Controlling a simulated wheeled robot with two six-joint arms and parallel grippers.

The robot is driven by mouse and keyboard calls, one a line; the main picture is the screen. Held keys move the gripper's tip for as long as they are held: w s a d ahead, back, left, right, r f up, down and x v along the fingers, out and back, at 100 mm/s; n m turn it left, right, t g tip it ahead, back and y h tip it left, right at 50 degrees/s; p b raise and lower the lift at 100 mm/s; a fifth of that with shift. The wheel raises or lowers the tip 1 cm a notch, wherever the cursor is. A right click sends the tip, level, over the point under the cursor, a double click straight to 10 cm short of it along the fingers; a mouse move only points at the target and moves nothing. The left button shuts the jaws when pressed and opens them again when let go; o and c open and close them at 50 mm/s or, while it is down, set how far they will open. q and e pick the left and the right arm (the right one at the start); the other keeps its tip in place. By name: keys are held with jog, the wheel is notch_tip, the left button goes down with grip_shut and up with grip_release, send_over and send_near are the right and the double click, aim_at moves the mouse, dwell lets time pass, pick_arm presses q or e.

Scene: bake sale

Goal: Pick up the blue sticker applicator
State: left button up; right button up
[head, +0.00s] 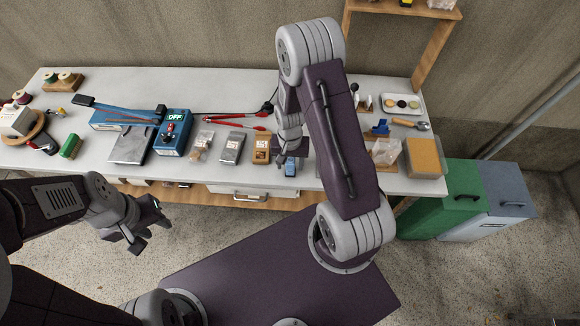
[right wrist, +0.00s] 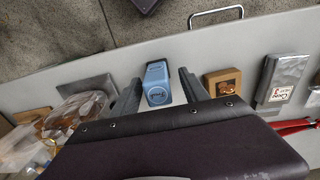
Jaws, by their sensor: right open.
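Gaps show between the fingers and the applicator in the right wrist view. My left gripper (head: 147,226) is in front of the table at the left, with its fingers apart and nothing between them.
A drawer handle (right wrist: 217,14) is below the table edge.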

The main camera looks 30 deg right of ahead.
jog(key=shift+f, duration=0.4)
jog(key=shift+w+d, duration=0.1)
jog(key=shift+d, duration=0.1)
jog(key=shift+a, duration=0.1)
grip_shut()
